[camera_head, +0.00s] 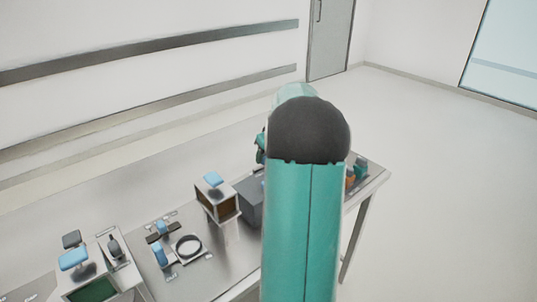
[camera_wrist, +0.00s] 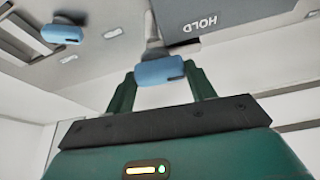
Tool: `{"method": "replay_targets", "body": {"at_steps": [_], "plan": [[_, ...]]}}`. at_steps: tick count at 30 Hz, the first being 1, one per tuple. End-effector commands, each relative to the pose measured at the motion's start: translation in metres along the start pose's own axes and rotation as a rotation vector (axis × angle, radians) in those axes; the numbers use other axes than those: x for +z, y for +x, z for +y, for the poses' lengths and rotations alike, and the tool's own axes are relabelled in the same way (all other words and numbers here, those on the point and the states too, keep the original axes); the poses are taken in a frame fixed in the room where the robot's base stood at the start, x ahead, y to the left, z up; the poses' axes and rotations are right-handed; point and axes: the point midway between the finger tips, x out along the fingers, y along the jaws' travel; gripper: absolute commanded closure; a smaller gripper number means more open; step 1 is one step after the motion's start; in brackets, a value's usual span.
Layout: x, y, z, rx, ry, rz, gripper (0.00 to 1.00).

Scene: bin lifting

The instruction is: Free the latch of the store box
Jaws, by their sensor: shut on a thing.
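In the wrist view, my gripper (camera_wrist: 161,82) is shut on a blue handle (camera_wrist: 158,72), with one green finger on each side of it. A short grey stem (camera_wrist: 153,45) joins the handle to a grey surface beyond. Beside the handle is a dark grey panel (camera_wrist: 225,18) marked HOLD, seen upside down. In the head view, a dark grey box (camera_head: 249,203) stands on the bench, partly behind my arm. I cannot tell for sure whether it is the store box. My gripper and the held handle are hidden by my arm there.
Small orange and teal items (camera_head: 356,172) are near the far end. The floor at right is clear.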

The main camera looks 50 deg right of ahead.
Motion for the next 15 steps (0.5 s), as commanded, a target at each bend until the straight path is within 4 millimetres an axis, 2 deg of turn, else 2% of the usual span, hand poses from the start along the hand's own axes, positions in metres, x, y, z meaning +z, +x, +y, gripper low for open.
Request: {"method": "replay_targets", "body": {"at_steps": [15], "plan": [[-0.0029, 0.0000, -0.0044, 0.165, 0.391, 0.000, 0.68]]}}
